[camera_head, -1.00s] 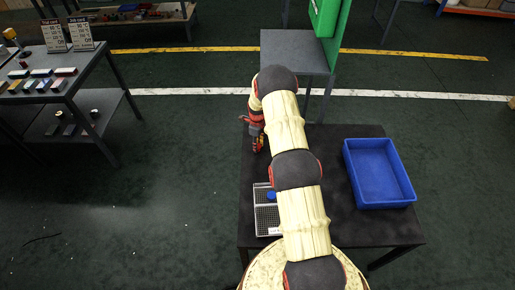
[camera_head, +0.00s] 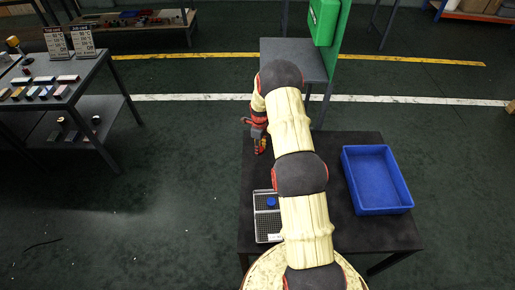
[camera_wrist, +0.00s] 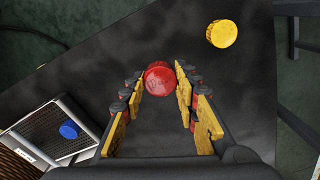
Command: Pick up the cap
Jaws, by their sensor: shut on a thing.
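A round red cap (camera_wrist: 160,78) is between the two fingertips of my gripper (camera_wrist: 160,84) in the wrist view. The pads close on it from both sides, so my gripper is shut on it. A yellow cap (camera_wrist: 222,33) lies apart on the dark table at the upper right of the wrist view. A blue cap (camera_wrist: 69,130) sits in the grey mesh tray at the lower left. In the head view my gripper (camera_head: 260,147) is over the table's left edge area, and the red cap cannot be made out there.
The grey tray (camera_head: 267,226) lies near the table's front left, partly hidden by my arm. A blue bin (camera_head: 378,180) stands on the table's right side. A grey stand with a green cabinet (camera_head: 324,25) is behind the table. A shelf of small goods (camera_head: 62,100) is at left.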

